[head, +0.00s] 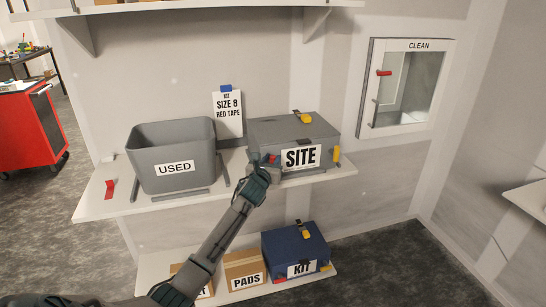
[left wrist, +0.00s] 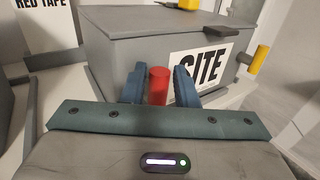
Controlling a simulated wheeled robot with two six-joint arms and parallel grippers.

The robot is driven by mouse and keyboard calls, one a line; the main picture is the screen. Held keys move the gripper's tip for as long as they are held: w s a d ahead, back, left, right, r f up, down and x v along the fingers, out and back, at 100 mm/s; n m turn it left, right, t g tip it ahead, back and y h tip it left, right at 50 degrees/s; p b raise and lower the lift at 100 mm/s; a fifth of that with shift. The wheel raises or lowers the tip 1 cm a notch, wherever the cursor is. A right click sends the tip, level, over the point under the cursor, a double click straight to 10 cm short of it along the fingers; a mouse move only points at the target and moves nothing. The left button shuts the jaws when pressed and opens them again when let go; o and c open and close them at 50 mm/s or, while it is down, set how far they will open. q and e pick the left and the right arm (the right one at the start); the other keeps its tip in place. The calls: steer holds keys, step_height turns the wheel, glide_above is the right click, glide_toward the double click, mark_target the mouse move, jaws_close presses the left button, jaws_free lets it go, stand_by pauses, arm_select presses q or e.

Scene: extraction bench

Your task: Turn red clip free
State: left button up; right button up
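The grey SITE box (head: 322,130) stands closed on the shelf. Its red clip (left wrist: 158,86), a short round peg, is at the front left of the box, left of the SITE label. In the head view the clip (head: 272,158) is partly hidden by my left gripper (head: 264,166). In the left wrist view the two blue fingers of that gripper (left wrist: 159,88) stand on either side of the red clip, with narrow gaps showing, so it looks open around it. A yellow clip (head: 337,155) is at the box's front right. My right gripper is not in view.
The grey USED bin (head: 168,140) stands left on the same shelf (head: 148,208), beside a red piece (head: 109,189). A sign (head: 228,115) stands behind. The blue KIT box (head: 296,248) and PADS carton (head: 243,268) are below. The CLEAN cabinet (head: 378,45) is at right.

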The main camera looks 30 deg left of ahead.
arm_select(q)
steer(key=shift+w+a, duration=0.2)
steer(key=shift+w, duration=0.5)
steer(key=shift+c, duration=0.2)
